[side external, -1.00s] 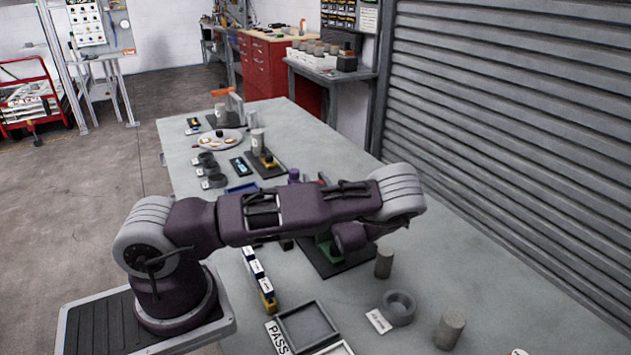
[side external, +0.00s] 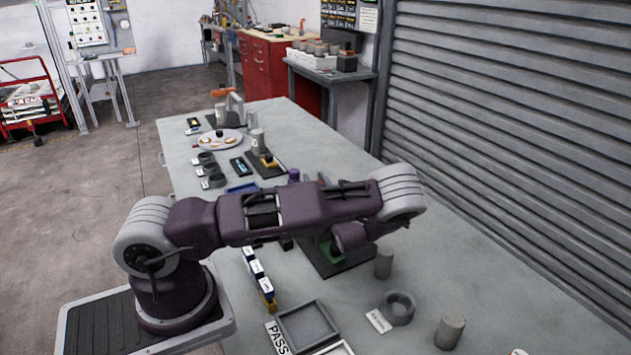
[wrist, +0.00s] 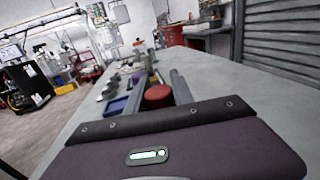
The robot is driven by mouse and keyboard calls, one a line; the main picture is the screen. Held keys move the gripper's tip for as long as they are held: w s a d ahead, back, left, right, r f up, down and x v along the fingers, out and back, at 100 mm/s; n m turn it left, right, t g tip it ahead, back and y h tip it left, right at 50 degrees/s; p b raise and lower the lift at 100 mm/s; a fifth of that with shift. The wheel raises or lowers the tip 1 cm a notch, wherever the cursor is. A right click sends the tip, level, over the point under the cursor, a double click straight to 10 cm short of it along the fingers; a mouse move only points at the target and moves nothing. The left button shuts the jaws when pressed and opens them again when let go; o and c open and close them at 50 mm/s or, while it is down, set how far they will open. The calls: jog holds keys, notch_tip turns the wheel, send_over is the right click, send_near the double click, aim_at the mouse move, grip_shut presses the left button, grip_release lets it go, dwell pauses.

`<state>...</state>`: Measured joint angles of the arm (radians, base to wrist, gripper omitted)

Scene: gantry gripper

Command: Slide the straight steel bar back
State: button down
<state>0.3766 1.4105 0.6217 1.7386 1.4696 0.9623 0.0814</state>
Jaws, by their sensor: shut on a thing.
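My gripper (wrist: 157,100) reaches forward past the dark-edged purple hand in the wrist view. Two grey strips that look like its fingers lie on either side of a round red-topped piece (wrist: 158,93), and it is shut on this piece. In the side external view my arm hides the fingertips, above a dark base plate (side external: 345,265) with a green part (side external: 329,250) on it. I cannot pick out the straight steel bar with certainty; the hand and arm cover much of that spot.
A grey cylinder (side external: 384,263), a grey ring (side external: 399,308) and another cylinder (side external: 449,331) stand right of the plate. A row of small labelled blocks (side external: 258,272) and a grey tray (side external: 306,327) are in front.

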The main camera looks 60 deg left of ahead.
jog(key=w, duration=0.9)
jog(key=shift+d, duration=0.1)
jog(key=c, duration=1.1)
grip_release()
jog(key=s+d, duration=0.1)
jog(key=d, duration=0.6)
jog(key=shift+s, duration=0.2)
jog(key=shift+a, duration=0.1)
